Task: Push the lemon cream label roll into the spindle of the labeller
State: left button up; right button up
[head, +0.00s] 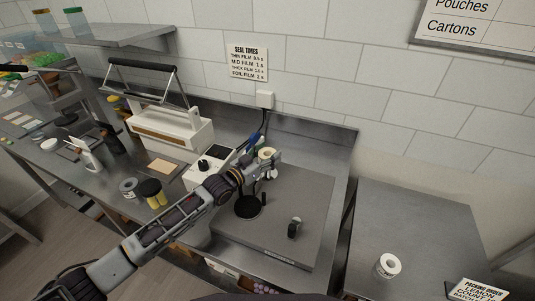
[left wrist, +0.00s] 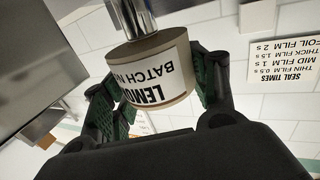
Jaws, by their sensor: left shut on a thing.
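The lemon cream label roll (left wrist: 158,75), pale with a printed white label reading "LEMON" and "BATCH" upside down, sits between the green-padded fingers of my left gripper (left wrist: 158,95). A shiny metal cylinder (left wrist: 131,17), which looks like the spindle, meets the roll's end face at the top of the left wrist view. How far it goes into the roll is hidden. In the head view the roll (head: 267,153) shows at the end of my left arm, at my left gripper (head: 272,163), above the back of the grey work surface. My right gripper is out of view.
A white box with black knobs (head: 205,167) stands left of my gripper, with a white sealer (head: 175,130) behind. A black disc (head: 249,207) and small dark object (head: 294,229) sit on the grey board (head: 310,205). A white roll (head: 388,265) stands on the right table.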

pick_arm(q)
jog(key=shift+f+b, duration=0.35)
jog(key=shift+f, duration=0.3)
jog(key=o, duration=1.5)
jog(key=shift+s+f, duration=0.1)
jog(key=shift+f, duration=0.1)
jog(key=shift+s+a, duration=0.1)
jog(key=shift+v, duration=0.85)
jog(key=shift+r+v, duration=0.15)
jog(key=shift+v, duration=2.35)
jog(key=shift+r+v, duration=0.15)
jog(key=shift+v, duration=2.35)
